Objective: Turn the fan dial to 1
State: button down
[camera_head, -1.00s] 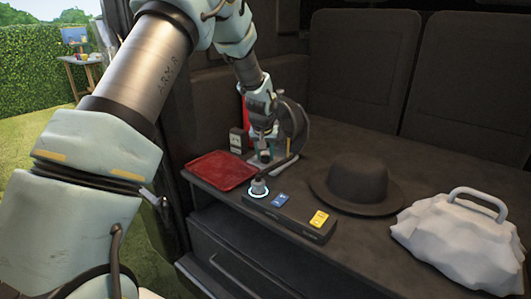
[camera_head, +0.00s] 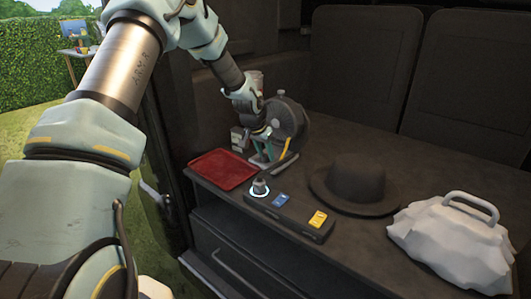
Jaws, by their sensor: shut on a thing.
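The fan (camera_head: 291,115) is a dark round body on a low base at the back of the dark shelf. My gripper (camera_head: 263,151) is at the front left of the fan, low by its base. It is shut on a small part there, mostly hidden by the fingers; I cannot tell for certain that this is the fan's dial. No numbers can be read. A separate grey knob (camera_head: 260,187) with a glowing ring stands on a dark panel (camera_head: 290,213) in front, apart from my gripper.
The panel also bears a blue switch (camera_head: 281,200) and a yellow one (camera_head: 318,218). A red tray (camera_head: 221,170) lies left of the gripper. A dark hat (camera_head: 356,181) and a pale bag (camera_head: 450,235) are to the right. Seat backs stand behind.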

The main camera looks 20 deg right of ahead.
jog(key=shift+c, duration=2.3)
grip_release()
jog(key=v, duration=1)
jog(key=shift+r+b, duration=0.35)
jog(key=shift+b, duration=0.1)
jog(key=shift+a, duration=0.15)
